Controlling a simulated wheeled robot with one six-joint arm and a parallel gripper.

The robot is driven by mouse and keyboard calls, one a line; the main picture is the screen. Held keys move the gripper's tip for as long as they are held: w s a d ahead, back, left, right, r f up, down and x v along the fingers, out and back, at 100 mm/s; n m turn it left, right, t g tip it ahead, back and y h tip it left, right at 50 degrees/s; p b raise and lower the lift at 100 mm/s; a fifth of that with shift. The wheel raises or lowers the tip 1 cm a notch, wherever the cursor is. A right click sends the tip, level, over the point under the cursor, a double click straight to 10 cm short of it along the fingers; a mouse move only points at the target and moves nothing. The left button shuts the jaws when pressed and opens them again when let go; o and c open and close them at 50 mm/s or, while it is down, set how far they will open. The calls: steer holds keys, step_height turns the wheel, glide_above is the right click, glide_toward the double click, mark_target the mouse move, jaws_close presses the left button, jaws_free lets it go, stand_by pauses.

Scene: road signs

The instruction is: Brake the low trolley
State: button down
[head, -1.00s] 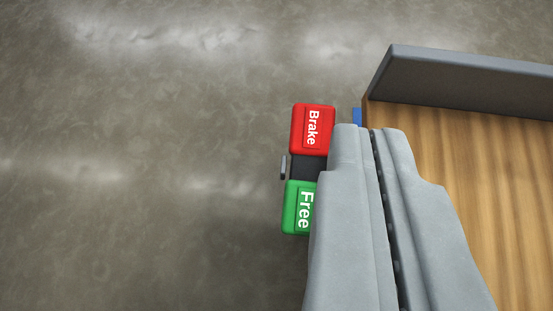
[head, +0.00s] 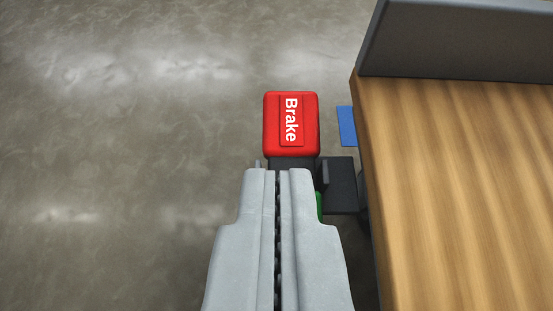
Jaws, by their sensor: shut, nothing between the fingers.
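The low trolley (head: 445,180) has a wooden deck with a grey raised edge and fills the right of the head view. A red pedal marked "Brake" (head: 291,124) sticks out beside its left edge. Just below the red pedal is a dark pedal mount (head: 341,186) reaching toward the deck. The green pedal (head: 320,207) is almost wholly hidden behind my gripper; only a sliver shows at its right. My gripper (head: 278,170) is shut and empty. Its fingertips appear just below the red pedal in the picture; I cannot tell if they touch it.
A small blue part (head: 346,126) shows between the red pedal and the deck. The grey raised edge (head: 460,40) stands along the deck's far side. The concrete floor (head: 120,180) to the left is clear.

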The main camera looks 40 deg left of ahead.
glide_toward(276, 116)
steer(key=w+a, duration=0.1)
steer(key=w+a+r, duration=0.1)
steer(key=w, duration=0.1)
steer(key=shift+a+r, duration=0.1)
steer(key=f, duration=0.2)
steer(key=w, duration=0.1)
steer(key=shift+a+f, duration=0.3)
steer(key=shift+f, duration=0.1)
steer(key=shift+w+a+f, duration=0.1)
steer(key=shift+w+f, duration=0.05)
steer(key=shift+f, duration=0.55)
steer(key=shift+w+a+f+g+h, duration=0.1)
steer(key=shift+w+a+g+h, duration=0.25)
steer(key=shift+g, duration=0.25)
steer(key=shift+w+a+f+g+h, duration=0.1)
steer(key=shift+w+f+g+h, duration=0.05)
steer(key=shift+g+h, duration=0.35)
steer(key=shift+w+a+f+g+h, duration=0.1)
steer(key=shift+w+f+g+h, duration=0.1)
steer(key=shift+g+h, duration=0.25)
steer(key=shift+w+f+g, duration=0.1)
steer(key=shift+w+g, duration=0.05)
steer(key=shift+g, duration=0.1)
steer(key=shift+w+a+f, duration=0.1)
steer(key=shift+a, duration=0.05)
